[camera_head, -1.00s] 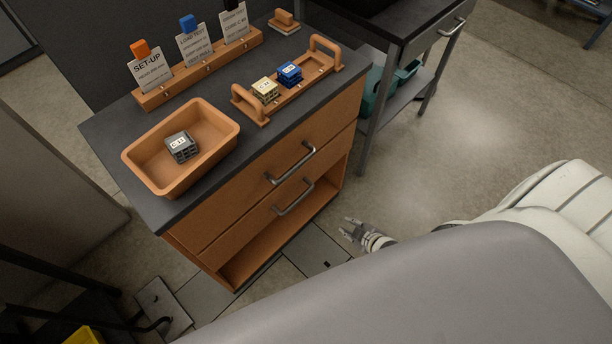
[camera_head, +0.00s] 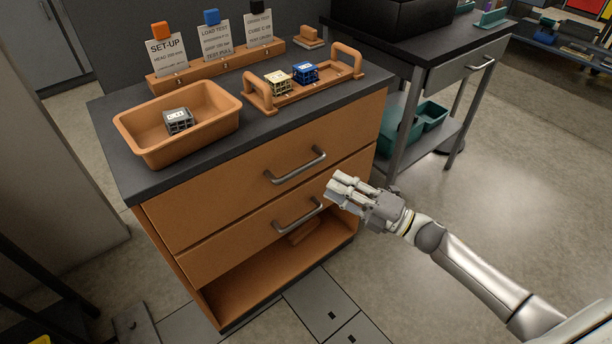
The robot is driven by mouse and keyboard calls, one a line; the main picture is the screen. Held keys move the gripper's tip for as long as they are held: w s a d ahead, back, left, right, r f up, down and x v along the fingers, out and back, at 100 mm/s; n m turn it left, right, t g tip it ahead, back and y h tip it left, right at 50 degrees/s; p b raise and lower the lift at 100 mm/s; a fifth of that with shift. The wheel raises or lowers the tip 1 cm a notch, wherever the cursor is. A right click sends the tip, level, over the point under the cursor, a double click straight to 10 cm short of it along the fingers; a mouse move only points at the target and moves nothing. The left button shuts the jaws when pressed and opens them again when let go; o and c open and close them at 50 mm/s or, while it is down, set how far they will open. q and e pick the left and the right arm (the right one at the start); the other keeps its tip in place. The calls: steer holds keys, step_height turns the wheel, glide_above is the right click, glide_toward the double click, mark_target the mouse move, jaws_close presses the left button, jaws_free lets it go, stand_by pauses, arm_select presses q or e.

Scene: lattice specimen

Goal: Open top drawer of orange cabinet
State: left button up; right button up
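The orange cabinet (camera_head: 230,290) stands in the middle of the head view under a dark top. Its top drawer (camera_head: 212,205) is shut, with a metal bar handle (camera_head: 296,167) on its front. A second drawer (camera_head: 235,245) below is also shut and has a similar handle (camera_head: 298,216). My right gripper (camera_head: 335,187) is just right of and below the top handle in the picture, apart from it as far as I can see. Its fingers point left toward the cabinet. They overlap in the view, so their opening is unclear. My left gripper is not in view.
On the cabinet top are an orange bin (camera_head: 130,128) with a grey lattice cube (camera_head: 178,121), a handled tray (camera_head: 345,76) with yellow and blue cubes, and a card rack (camera_head: 215,63). A dark-topped bench (camera_head: 425,42) stands at right. Floor right of the cabinet is clear.

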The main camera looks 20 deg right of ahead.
mark_target(303, 166)
steer(key=x, duration=0.9)
steer(key=shift+w+a, duration=0.25)
steer(key=shift+w, duration=0.1)
jaws_close()
